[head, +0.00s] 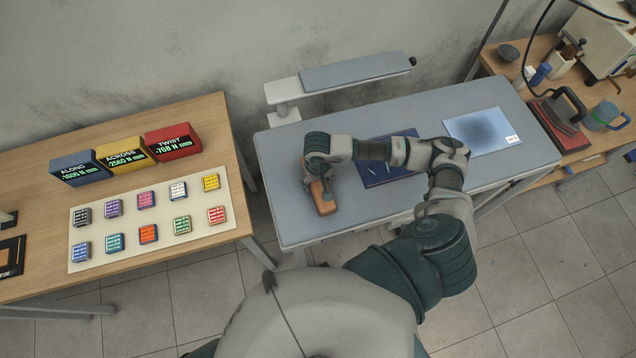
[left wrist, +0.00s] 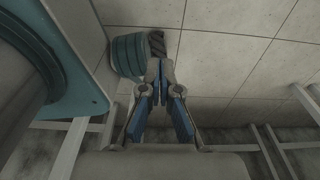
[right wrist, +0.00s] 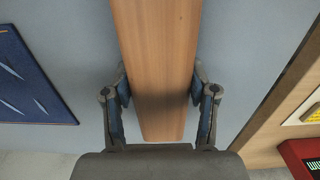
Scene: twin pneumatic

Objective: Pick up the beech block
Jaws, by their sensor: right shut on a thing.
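The beech block (head: 323,198) is an orange-brown wooden bar near the left end of the grey bench. My right gripper (head: 318,183) is over it from above, hiding part of it. In the right wrist view the block (right wrist: 160,60) runs lengthwise between the two fingers of my right gripper (right wrist: 161,90), which are shut on its sides. I cannot tell whether its underside touches the bench. My left gripper (left wrist: 160,72) shows in the left wrist view with its fingertips together and nothing between them, above the tiled floor.
The grey bench (head: 285,205) carries a dark blue mat (head: 375,175) and a pale blue sheet (head: 482,130). A raised grey shelf (head: 355,71) stands behind. The left wooden table (head: 205,120) holds blue, yellow and red display boxes and a white board (head: 120,258) with several small cubes.

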